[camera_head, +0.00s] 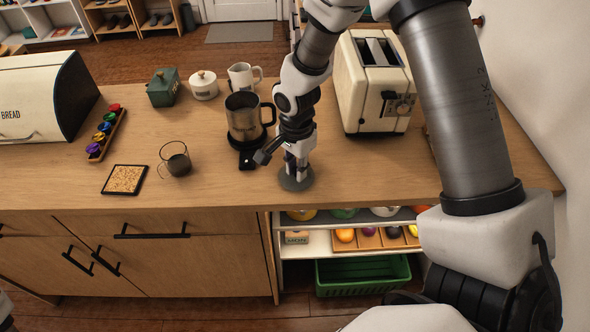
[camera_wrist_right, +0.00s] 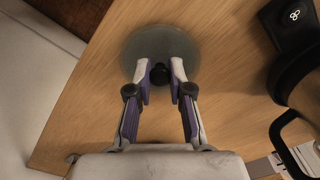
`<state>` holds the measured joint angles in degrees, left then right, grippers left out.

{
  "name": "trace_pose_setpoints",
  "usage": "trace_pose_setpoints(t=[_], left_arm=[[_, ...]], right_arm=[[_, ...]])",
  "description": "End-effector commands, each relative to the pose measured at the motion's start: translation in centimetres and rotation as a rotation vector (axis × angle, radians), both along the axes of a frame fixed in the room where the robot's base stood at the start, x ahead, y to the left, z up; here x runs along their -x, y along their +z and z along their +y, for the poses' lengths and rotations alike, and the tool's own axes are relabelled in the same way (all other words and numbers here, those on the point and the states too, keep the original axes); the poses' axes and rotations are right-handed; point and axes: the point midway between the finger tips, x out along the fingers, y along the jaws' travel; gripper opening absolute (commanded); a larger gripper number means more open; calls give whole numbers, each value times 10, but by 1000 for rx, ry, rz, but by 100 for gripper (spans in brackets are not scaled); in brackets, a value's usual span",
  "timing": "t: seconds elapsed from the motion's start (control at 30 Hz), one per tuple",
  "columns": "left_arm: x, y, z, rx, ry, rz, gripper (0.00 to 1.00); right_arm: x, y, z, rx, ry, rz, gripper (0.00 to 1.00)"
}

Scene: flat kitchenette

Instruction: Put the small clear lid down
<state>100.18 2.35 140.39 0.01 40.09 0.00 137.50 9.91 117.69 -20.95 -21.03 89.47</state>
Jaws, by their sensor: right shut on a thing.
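The small clear lid (camera_head: 296,183) is a round, greyish see-through disc near the front edge of the wooden counter, right of the middle. In the right wrist view the lid (camera_wrist_right: 140,48) has a dark round knob. My right gripper (camera_head: 296,164) points down over the lid and is shut on its knob; it also shows in the wrist view (camera_wrist_right: 160,73). The lid looks level and lies at or very close to the counter top; I cannot tell whether it touches. My left gripper is not in view.
A dark metal mug (camera_head: 243,118) on a black base stands left of my right gripper. A cream toaster (camera_head: 372,85) stands behind right. The counter's front edge is close to the lid.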

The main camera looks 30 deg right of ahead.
Motion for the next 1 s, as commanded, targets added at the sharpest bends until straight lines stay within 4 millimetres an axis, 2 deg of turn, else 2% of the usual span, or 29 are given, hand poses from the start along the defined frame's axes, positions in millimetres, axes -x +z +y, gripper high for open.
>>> trace_pose_setpoints(t=[0.1, 0.13, 0.2, 0.57, 0.67, 1.0], left_arm=[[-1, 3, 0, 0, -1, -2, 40], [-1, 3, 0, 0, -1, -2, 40], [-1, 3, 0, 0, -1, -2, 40], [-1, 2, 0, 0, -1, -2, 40], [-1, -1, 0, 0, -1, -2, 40], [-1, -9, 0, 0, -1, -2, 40]], right_arm=[[0, 3, 0, 0, 0, -1, 0], [0, 3, 0, 0, 0, -1, 27], [0, 3, 0, 0, 0, 0, 45], [-1, 8, 0, 1, -1, -1, 45], [-1, 23, 0, 1, -1, -4, 45], [-2, 105, 0, 1, 0, -5, 45]])
